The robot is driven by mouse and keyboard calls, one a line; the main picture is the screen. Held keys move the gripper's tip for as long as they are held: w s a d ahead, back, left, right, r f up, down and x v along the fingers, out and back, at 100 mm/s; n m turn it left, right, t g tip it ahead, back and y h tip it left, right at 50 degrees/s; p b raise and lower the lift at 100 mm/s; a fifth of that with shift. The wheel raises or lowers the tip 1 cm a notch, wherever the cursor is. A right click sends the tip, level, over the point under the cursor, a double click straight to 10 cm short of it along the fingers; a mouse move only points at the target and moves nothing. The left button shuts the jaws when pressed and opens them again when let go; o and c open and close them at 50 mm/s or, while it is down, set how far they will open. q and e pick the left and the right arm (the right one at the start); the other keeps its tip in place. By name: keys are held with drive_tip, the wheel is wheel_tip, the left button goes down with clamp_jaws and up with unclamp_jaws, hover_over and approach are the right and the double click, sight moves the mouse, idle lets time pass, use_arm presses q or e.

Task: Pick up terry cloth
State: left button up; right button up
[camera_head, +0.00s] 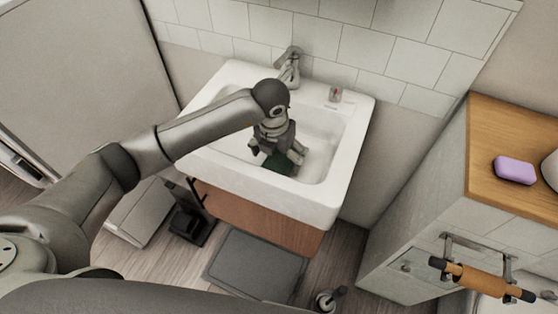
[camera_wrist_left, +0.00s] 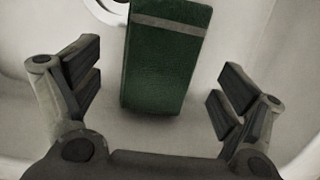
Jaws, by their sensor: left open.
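The terry cloth (camera_wrist_left: 163,62) is a dark green folded block with a pale stripe near one end. In the left wrist view it lies in the white basin, between and beyond my open fingers. In the head view a green part of it (camera_head: 279,166) shows below my left gripper (camera_head: 277,158), which is down inside the sink. My left gripper (camera_wrist_left: 158,92) is open, with a gap on both sides of the cloth and nothing held. The rest of the cloth is hidden behind the gripper in the head view. My right gripper is not in view.
The white sink (camera_head: 345,165) has raised walls around my gripper. A faucet (camera_head: 290,62) stands at its back, and a small item (camera_head: 335,94) sits on the back rim. A wooden counter (camera_head: 490,130) with a purple soap bar (camera_head: 515,170) is at the right.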

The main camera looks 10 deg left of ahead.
sight(279, 159)
use_arm(q)
drive_tip(key=f, duration=0.3)
drive_tip(key=shift+w+f, duration=0.25)
drive_tip(key=shift+f, duration=0.05)
drive_tip(key=shift+r, duration=0.1)
drive_tip(key=c, duration=1.2)
